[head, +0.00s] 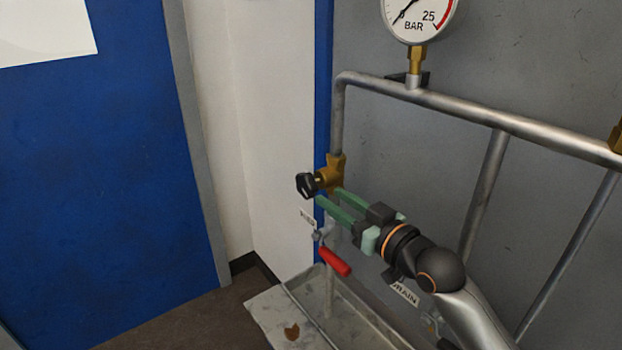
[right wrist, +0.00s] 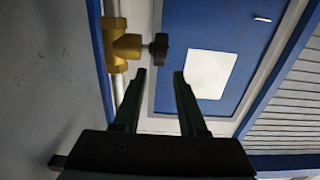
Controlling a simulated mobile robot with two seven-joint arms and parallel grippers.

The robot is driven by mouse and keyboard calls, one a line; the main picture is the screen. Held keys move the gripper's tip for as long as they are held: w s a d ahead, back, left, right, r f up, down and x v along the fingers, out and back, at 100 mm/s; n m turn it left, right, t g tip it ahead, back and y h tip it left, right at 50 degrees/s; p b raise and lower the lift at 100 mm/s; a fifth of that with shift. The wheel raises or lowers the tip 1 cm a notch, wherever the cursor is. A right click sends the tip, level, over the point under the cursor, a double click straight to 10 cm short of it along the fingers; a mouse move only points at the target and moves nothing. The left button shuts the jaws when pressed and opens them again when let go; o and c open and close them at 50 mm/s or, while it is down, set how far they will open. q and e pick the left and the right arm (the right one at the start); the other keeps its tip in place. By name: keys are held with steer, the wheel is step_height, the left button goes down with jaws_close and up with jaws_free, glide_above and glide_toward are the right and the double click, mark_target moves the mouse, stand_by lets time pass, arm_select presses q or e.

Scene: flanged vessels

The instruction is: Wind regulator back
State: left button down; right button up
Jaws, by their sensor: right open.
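The regulator is a brass body (head: 333,172) on the vertical pipe, with a black knob (head: 306,184) facing left. In the right wrist view the brass body (right wrist: 124,48) is at the upper left and the black knob (right wrist: 159,48) lies just beyond the fingertips, roughly in line with the gap between them. My right gripper (head: 328,197) is open with green fingers, close below and right of the knob. Its two fingers also show in the right wrist view (right wrist: 160,75), with nothing between them. My left gripper is in neither view.
A pressure gauge (head: 420,14) stands on the horizontal pipe (head: 460,106). A red lever handle (head: 335,262) sits under my right gripper, above a metal trough (head: 275,310). A grey panel (head: 550,60) is behind the pipes. A blue door (head: 90,180) is at the left.

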mark_target(314, 184)
steer(key=p+x, duration=0.1)
steer(key=x, duration=0.7)
jaws_close()
stand_by(0.3)
